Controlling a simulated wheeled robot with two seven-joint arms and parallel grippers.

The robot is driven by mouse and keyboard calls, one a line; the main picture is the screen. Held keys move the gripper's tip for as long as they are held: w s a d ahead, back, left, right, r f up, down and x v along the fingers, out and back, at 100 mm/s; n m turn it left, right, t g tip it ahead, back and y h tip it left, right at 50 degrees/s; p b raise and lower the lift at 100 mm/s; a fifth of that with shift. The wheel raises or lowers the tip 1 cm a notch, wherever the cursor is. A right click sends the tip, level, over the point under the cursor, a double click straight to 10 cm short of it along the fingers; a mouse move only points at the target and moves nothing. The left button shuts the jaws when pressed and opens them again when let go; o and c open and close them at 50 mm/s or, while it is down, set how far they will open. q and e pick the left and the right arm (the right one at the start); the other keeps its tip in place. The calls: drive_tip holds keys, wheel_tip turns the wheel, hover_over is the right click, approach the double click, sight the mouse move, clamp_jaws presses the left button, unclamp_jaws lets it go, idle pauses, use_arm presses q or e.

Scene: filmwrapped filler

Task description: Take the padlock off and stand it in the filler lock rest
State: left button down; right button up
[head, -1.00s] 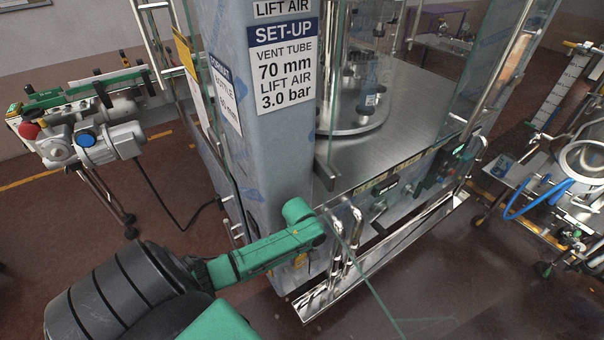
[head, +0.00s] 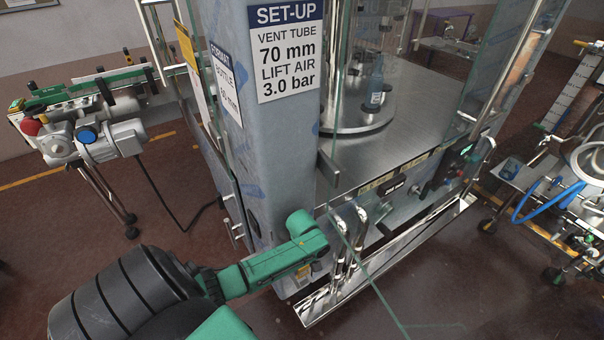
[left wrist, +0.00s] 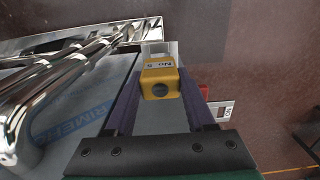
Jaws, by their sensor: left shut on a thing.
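The yellow padlock (left wrist: 160,80) sits between the two fingers of my left gripper (left wrist: 158,70) in the left wrist view. The gripper is shut on it. The padlock's dark round keyway and a small white label face the camera; its shackle cannot be made out. In the head view my green left arm reaches to the filler's front left corner, and a small yellow patch (head: 302,273) shows below its end. A red piece beside a pale plate (left wrist: 221,110) lies right of the fingers in the wrist view. I cannot tell which part is the lock rest. My right gripper is out of view.
The filler's column (head: 272,130) and glass guards rise close to my left arm. Shiny bent pipes (head: 343,243) and a steel drip tray (head: 395,255) run along its front. A conveyor with motors (head: 105,140) stands left, a cart with blue hose (head: 545,195) right.

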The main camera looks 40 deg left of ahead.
use_arm(q)
drive_tip(key=shift+f+b, duration=0.9)
drive_tip(key=shift+f, duration=0.75)
drive_tip(key=shift+f, duration=0.3)
drive_tip(key=shift+c, duration=0.8)
unclamp_jaws()
wheel_tip(320, 180, up, 14)
drive_tip(key=shift+r+p, duration=0.25)
drive_tip(key=shift+p, duration=0.1)
